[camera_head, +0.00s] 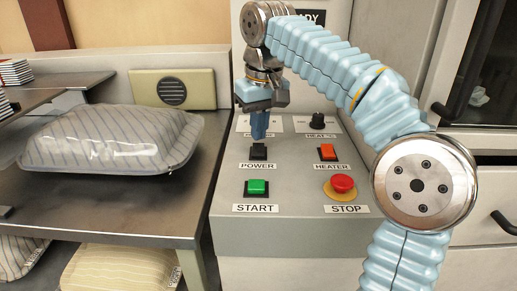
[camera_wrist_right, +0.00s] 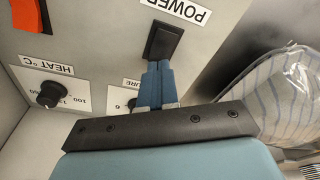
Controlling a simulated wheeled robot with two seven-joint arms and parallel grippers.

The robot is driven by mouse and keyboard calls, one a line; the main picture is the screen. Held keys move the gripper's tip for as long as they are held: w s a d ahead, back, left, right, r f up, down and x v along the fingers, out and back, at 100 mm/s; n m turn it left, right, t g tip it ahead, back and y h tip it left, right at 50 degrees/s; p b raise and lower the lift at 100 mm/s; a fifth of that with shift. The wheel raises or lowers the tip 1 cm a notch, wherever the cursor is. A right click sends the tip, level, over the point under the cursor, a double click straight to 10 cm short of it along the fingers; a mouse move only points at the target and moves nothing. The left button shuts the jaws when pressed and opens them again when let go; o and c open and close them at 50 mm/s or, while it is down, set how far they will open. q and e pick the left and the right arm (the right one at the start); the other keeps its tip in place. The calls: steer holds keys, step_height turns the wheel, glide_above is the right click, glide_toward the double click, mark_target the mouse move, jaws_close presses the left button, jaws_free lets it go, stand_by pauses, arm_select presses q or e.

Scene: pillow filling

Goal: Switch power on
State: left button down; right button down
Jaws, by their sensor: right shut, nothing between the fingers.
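The black POWER switch (camera_head: 258,151) sits on the grey control panel (camera_head: 297,185), above the green START button (camera_head: 256,188). My right gripper (camera_head: 259,136) is shut and empty, pointing down just behind the switch in the head view. In the right wrist view the blue fingertips (camera_wrist_right: 158,66) are at the near edge of the black switch (camera_wrist_right: 163,40). I cannot tell whether they touch it. The switch's on or off position is not clear. My left gripper is not in view.
The orange HEATER switch (camera_head: 326,152), red STOP button (camera_head: 342,184) and HEAT knob (camera_head: 317,123) are close by on the panel. A plastic-wrapped striped pillow (camera_head: 112,139) lies on the metal table (camera_head: 105,207) at left. A dark-windowed cabinet stands at right.

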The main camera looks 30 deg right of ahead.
mark_target(259, 147)
steer(key=shift+f+b, duration=0.75)
steer(key=shift+f, duration=0.3)
stand_by(0.9)
steer(key=shift+r, duration=0.1)
step_height(259, 147, up, 3)
steer(key=p, duration=0.3)
steer(key=shift+r+p, duration=0.3)
steer(key=shift+r, duration=1.7)
steer(key=shift+f, duration=0.1)
